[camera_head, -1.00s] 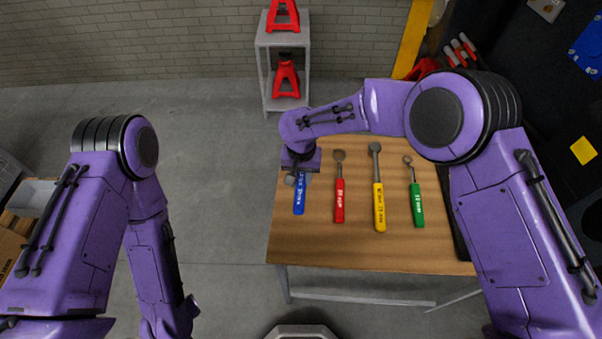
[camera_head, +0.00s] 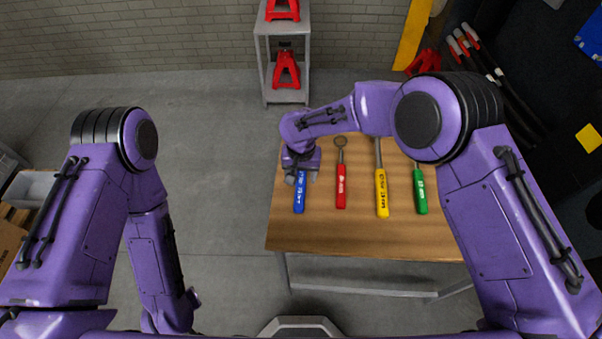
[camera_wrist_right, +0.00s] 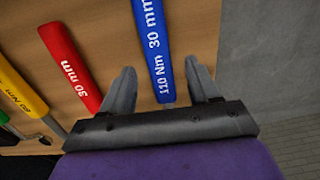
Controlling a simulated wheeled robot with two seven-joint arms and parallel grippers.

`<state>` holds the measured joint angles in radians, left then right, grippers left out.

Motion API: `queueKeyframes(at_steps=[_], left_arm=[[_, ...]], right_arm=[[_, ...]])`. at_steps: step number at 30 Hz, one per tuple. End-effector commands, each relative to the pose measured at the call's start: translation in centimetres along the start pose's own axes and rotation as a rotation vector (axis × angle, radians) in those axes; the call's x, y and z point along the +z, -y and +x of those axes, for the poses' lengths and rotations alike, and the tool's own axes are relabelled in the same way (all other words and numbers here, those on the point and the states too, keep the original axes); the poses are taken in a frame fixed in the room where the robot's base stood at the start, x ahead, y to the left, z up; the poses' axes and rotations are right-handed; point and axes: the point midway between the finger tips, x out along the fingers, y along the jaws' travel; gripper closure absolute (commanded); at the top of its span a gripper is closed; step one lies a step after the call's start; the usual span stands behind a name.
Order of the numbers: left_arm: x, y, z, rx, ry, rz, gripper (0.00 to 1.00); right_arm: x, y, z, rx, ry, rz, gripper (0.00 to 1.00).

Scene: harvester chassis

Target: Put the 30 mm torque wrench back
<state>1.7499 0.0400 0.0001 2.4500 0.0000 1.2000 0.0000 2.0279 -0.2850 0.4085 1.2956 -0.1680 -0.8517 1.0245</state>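A blue-handled wrench (camera_head: 299,196) lies on the wooden table; in the right wrist view its handle (camera_wrist_right: 153,45) reads "30 mm" and "110 Nm". My right gripper (camera_head: 302,178) is over its upper part and hides its head. In the right wrist view the gripper (camera_wrist_right: 163,86) is open, with one finger on each side of the blue handle and gaps visible. A red-handled wrench (camera_head: 341,186), also marked "30 mm" in the wrist view (camera_wrist_right: 72,66), lies beside it. My left arm hangs at the left; its gripper is not visible.
Yellow (camera_head: 382,193) and green (camera_head: 420,191) wrenches lie further right on the table (camera_head: 340,240). A grey shelf (camera_head: 262,60) with red jack stands (camera_head: 286,70) stands behind. Dark machinery is at the right. The table's front strip is clear.

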Motion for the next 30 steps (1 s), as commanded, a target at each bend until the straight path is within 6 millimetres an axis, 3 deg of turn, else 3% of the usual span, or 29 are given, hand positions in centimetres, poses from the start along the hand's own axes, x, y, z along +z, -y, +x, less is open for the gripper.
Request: queueKeyframes(at_steps=[8,11,21,30], left_arm=[[0.1,0.0,0.1,0.000,0.000,0.000,0.57],[0.2,0.0,0.5,0.000,0.000,0.000,0.57],[0.6,-0.1,1.6,0.000,0.000,0.000,0.57],[0.7,-0.1,1.6,0.000,0.000,0.000,0.57]], right_arm=[[0.1,0.0,-0.2,0.001,0.002,0.000,0.40],[-0.1,0.0,-1.6,0.000,-0.002,0.001,0.40],[0.0,0.0,-9.1,0.000,-0.002,0.000,0.40],[0.1,0.0,-10.5,0.000,0.001,0.000,0.40]])
